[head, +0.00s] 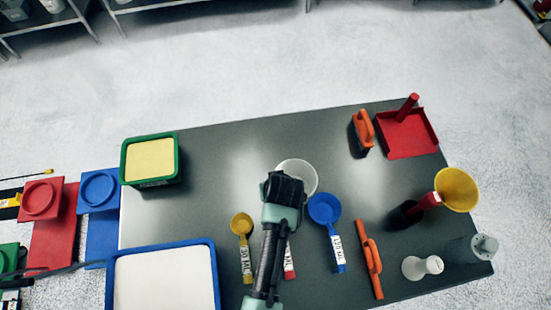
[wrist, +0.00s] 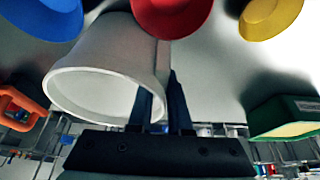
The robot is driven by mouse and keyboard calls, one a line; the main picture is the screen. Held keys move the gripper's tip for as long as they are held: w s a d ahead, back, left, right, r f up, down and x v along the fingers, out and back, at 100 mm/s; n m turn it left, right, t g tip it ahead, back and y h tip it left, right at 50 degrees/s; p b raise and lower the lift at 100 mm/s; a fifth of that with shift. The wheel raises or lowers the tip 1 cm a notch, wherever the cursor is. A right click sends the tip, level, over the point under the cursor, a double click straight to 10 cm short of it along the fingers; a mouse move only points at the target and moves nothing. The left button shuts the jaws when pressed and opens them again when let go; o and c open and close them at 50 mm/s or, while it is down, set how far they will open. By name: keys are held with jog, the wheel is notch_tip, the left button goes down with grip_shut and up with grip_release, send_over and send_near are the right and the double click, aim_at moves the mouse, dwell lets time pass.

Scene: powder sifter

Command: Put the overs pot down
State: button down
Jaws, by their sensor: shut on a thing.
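The overs pot, a white round tapered pot (head: 298,174), is at the middle of the grey table in the head view, partly hidden by my gripper (head: 284,182). In the wrist view the pot (wrist: 100,62) shows large at the left, its wide rim towards the camera. My gripper (wrist: 163,88) has its two dark fingers close together on the right side of the pot, at its wall or a tab there. The pot's inside looks white, with no contents visible. I cannot tell whether its base touches the table.
A blue scoop (head: 325,210), a yellow scoop (head: 242,225) and a mostly hidden red scoop (head: 290,262) lie nearby. Green tub (head: 150,182) and blue-rimmed tray (head: 165,246) are left; orange-handled brush (head: 362,133), red dustpan (head: 410,135) and yellow funnel (head: 457,189) right. Table behind the pot is clear.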

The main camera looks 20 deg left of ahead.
jog(key=c, duration=0.8)
grip_release()
jog(key=shift+c, duration=0.2)
